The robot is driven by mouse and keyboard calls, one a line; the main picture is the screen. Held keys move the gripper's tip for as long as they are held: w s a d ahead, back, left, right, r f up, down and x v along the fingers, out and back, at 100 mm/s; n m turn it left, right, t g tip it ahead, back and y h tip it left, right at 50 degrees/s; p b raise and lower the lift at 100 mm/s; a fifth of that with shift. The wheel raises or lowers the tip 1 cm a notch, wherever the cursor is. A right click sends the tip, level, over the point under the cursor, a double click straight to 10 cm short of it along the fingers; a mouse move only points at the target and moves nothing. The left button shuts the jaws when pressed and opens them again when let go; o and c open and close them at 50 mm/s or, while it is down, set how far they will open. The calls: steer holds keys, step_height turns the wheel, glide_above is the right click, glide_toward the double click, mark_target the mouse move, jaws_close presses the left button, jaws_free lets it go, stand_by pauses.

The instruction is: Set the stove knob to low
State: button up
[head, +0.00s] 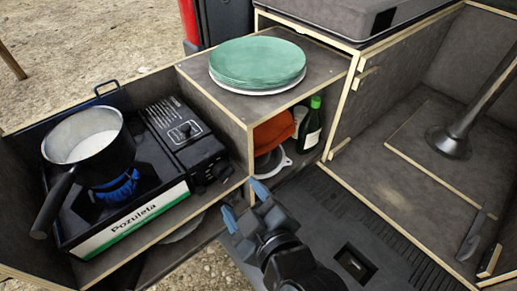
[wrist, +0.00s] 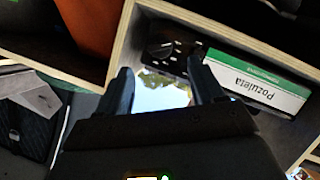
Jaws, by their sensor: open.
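The black camping stove (head: 175,165) stands in the left compartment, with a white and green "Pozuleta" label on its front. A blue flame (head: 122,187) burns under a pot (head: 88,140). The dark knob (head: 220,169) is at the right end of the stove's front; its setting is too small to read. My gripper (head: 245,204) is open and empty, to the right of and in front of the knob, apart from it. In the wrist view, my open fingers (wrist: 160,70) point towards the stove's label (wrist: 258,82) and dark control end (wrist: 165,48); the knob is not clear there.
Green plates (head: 258,62) are stacked on the middle cabinet. Wooden edges frame the stove compartment. The pot's dark handle (head: 52,203) sticks out at the front left.

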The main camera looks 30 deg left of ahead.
mark_target(228, 177)
steer(key=shift+n, duration=0.3)
steer(key=x, duration=0.7)
steer(key=shift+w+a+f+p, duration=0.1)
steer(key=shift+w+a+p, duration=0.15)
steer(key=shift+p, duration=0.05)
steer(key=shift+c, duration=0.5)
steer(key=c, duration=1)
steer(key=shift+o, duration=0.2)
